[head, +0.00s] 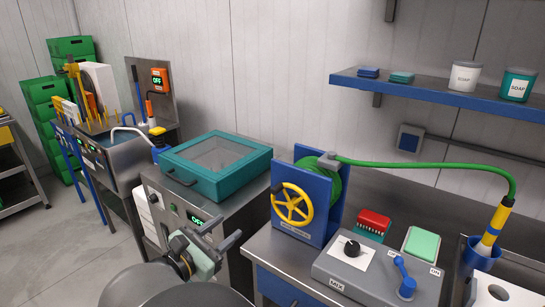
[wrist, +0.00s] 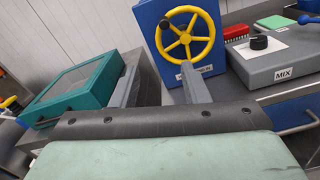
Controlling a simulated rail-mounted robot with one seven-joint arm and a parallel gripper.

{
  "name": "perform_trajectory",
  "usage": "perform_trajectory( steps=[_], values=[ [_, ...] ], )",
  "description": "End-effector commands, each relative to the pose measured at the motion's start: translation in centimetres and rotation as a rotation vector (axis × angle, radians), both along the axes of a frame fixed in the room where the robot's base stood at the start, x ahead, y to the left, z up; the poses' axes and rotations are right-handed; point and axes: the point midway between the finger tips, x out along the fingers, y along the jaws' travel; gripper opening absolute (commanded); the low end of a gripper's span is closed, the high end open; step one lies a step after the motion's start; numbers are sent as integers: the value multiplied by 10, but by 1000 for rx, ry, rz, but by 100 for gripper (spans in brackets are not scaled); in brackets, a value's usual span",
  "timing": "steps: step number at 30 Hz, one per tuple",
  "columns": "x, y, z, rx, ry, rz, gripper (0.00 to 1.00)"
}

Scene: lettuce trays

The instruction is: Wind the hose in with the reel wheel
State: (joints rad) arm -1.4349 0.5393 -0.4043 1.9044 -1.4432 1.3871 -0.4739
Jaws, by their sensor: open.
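The yellow spoked reel wheel (head: 292,205) is on the front of the blue reel housing (head: 318,232). In the wrist view the wheel (wrist: 187,43) is ahead of my gripper (wrist: 160,77). Some green hose is wound on the drum. My gripper (head: 230,226) is open and empty, left of the wheel in the head view and apart from it. One finger overlaps the wheel's lower rim in the wrist view.
A teal-lidded box (head: 216,163) stands on the left counter. A grey MIX panel (head: 375,270) with a black knob and blue lever sits right of the reel. A blue shelf (head: 450,97) with soap tubs hangs above.

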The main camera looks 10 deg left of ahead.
Motion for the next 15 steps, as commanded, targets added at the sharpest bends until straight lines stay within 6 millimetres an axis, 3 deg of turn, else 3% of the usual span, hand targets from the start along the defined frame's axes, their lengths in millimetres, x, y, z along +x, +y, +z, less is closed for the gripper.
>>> perform_trajectory(
  steps=[1, 8, 15],
  values=[
    [-4, -2, 14, -54, 20, 0, 41],
    [-6, -11, 11, -154, 55, -8, 41],
    [24, -27, 10, -154, 56, -11, 41]
  ],
)
